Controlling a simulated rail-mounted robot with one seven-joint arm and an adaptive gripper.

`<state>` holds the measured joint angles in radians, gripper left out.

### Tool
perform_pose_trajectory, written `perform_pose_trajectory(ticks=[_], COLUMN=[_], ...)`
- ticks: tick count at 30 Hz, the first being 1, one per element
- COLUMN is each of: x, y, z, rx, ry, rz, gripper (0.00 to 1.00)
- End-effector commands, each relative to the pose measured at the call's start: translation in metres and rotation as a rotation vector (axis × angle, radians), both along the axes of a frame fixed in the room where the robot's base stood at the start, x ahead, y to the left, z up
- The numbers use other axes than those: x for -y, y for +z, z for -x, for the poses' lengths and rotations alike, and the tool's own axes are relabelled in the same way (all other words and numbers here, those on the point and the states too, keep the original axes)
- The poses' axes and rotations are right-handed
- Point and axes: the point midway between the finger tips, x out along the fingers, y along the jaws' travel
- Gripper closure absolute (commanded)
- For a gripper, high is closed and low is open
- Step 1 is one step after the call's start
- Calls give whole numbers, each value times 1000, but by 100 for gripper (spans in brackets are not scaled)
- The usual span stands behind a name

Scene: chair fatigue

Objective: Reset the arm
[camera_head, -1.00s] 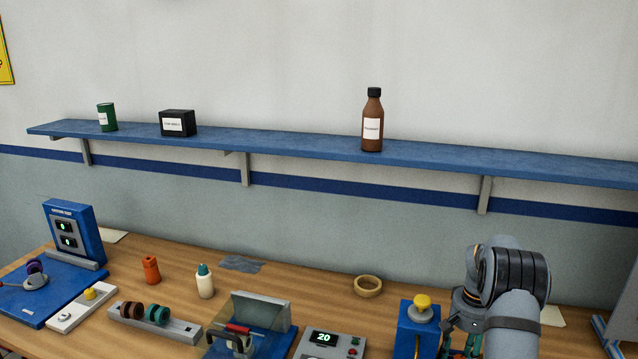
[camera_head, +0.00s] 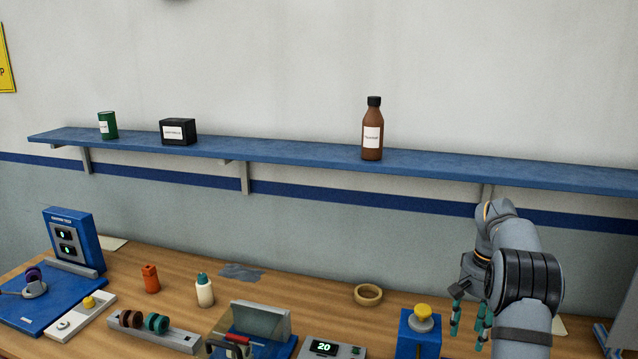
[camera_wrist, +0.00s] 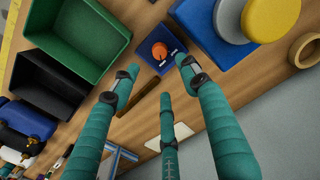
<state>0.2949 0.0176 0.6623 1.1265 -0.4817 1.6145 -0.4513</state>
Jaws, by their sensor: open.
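My gripper (camera_head: 468,322) hangs at the right of the bench in the head view, beside the blue box with a yellow knob (camera_head: 423,318). In the wrist view, its teal fingers (camera_wrist: 158,88) are spread apart with nothing between them. Below them lie a small blue block with an orange knob (camera_wrist: 160,50) and a brown strip (camera_wrist: 146,98) on the wooden bench top. The yellow knob also shows in the wrist view (camera_wrist: 270,16), at the upper right.
A green bin (camera_wrist: 80,35) and a black bin (camera_wrist: 48,88) stand at the left in the wrist view. A tape ring (camera_head: 368,295) lies on the bench. A blue shelf (camera_head: 290,163) with a brown bottle (camera_head: 372,130) runs along the wall above.

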Motion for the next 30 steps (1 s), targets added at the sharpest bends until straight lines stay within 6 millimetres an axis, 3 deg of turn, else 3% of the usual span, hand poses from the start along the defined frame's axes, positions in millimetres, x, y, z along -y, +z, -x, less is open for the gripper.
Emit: perform_pose_trajectory(ticks=[17,18,30], x=[-1,0,0], y=[-123,-115,-113], z=[2,1,1], rx=[-5,-2,-4], ry=[6,76,674], rz=[-3,-2,-2], gripper=[55,55,55])
